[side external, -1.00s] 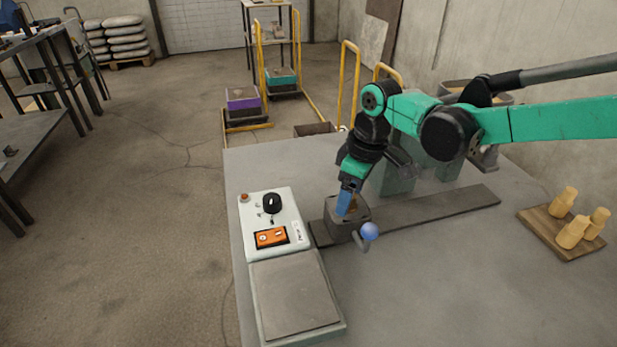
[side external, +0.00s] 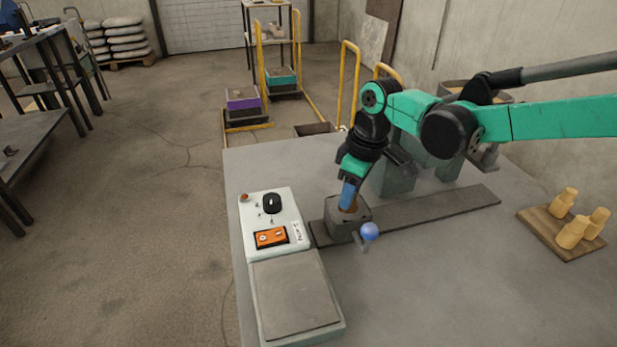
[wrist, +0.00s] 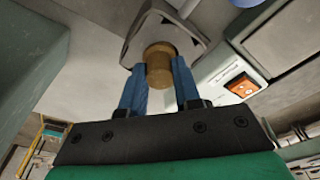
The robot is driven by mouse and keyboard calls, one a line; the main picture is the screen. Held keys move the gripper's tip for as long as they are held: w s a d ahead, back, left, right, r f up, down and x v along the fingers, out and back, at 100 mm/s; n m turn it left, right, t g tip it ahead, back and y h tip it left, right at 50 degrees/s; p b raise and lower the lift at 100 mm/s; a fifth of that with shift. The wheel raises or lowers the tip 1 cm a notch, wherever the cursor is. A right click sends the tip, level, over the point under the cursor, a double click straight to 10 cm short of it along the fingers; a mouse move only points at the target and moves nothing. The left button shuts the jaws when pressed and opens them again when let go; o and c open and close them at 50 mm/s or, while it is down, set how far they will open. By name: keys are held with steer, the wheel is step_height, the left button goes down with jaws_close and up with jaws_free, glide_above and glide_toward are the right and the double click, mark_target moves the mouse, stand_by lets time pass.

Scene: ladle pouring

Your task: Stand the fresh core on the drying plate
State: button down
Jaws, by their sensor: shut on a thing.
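My gripper (side external: 348,196) points down at the grey core box (side external: 340,226) on the table. In the wrist view its blue fingers (wrist: 160,80) are shut on a tan, round-ended core (wrist: 160,66). The core is at the open mouth of the box, and a little of it shows between the fingers in the side view (side external: 350,207). I cannot tell how deep its lower end sits. A flat grey plate (side external: 293,295) on a pale unit at the table's front left is bare; it looks like the drying plate.
A blue ball-ended handle (side external: 369,231) is at the box's front. A dark strip (side external: 440,211) runs right from the box. A wooden board (side external: 560,240) at right holds several tan cores.

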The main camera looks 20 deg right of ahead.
step_height(320, 180, up, 17)
steer(key=s+a+r+n, duration=0.3)
steer(key=s+a+n, duration=0.2)
steer(key=s+a, duration=0.65)
glide_above(295, 290)
steer(key=shift+m+g, duration=0.3)
step_height(295, 290, down, 19)
steer(key=shift+f, duration=0.1)
steer(key=c, duration=0.6)
jaws_free()
